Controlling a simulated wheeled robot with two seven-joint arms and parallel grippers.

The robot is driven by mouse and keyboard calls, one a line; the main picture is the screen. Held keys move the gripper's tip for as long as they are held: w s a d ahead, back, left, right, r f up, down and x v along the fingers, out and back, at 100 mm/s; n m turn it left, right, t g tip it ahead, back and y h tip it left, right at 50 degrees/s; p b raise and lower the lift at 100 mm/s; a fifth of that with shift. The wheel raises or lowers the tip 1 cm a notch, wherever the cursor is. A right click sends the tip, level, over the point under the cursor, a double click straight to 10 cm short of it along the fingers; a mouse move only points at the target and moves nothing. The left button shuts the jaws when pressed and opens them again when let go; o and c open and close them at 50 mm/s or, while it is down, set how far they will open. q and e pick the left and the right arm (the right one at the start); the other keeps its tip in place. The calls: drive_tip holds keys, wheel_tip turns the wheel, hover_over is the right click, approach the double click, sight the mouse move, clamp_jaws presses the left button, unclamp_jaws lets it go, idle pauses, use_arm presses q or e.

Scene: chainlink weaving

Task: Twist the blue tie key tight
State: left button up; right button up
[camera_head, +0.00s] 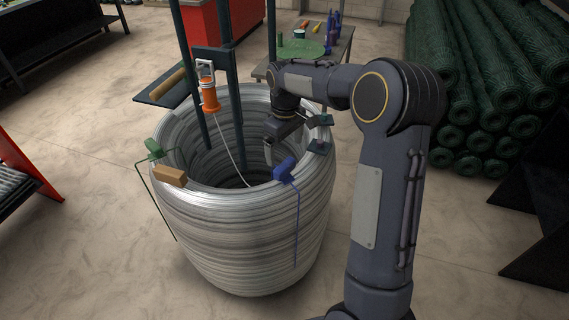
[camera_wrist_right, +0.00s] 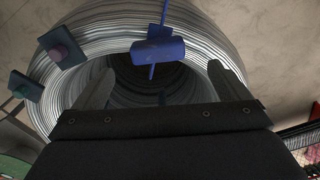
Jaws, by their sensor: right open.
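The blue tie key (camera_head: 285,171) sits on the front right rim of a large coil of silver wire (camera_head: 245,240), with a thin blue strand hanging down the outside. In the right wrist view the blue tie key (camera_wrist_right: 158,51) lies ahead of and between the fingers, apart from them. My right gripper (camera_head: 268,152) is over the coil's opening, just behind and left of the key. It also shows in the right wrist view (camera_wrist_right: 155,80), with its two fingers spread and nothing between them. My left gripper is not in view.
A green tie key (camera_head: 153,149) and a wooden block (camera_head: 170,176) sit on the left rim. Dark green blocks (camera_head: 319,147) are on the right rim. An orange device (camera_head: 209,95) hangs by upright posts. Green mesh rolls (camera_head: 495,100) are stacked at right.

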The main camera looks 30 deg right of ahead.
sight(285, 164)
drive_tip(key=f, duration=0.8)
drive_tip(key=shift+w+d+p, duration=0.1)
drive_tip(key=shift+w+p, duration=0.15)
drive_tip(key=shift+p, duration=0.05)
drive_tip(key=c, duration=1)
drive_tip(key=shift+o, duration=0.2)
drive_tip(key=m+b, duration=0.1)
drive_tip(key=m, duration=0.5)
drive_tip(key=shift+m, duration=0.3)
drive_tip(key=m, duration=0.6)
drive_tip(key=shift+m, duration=0.3)
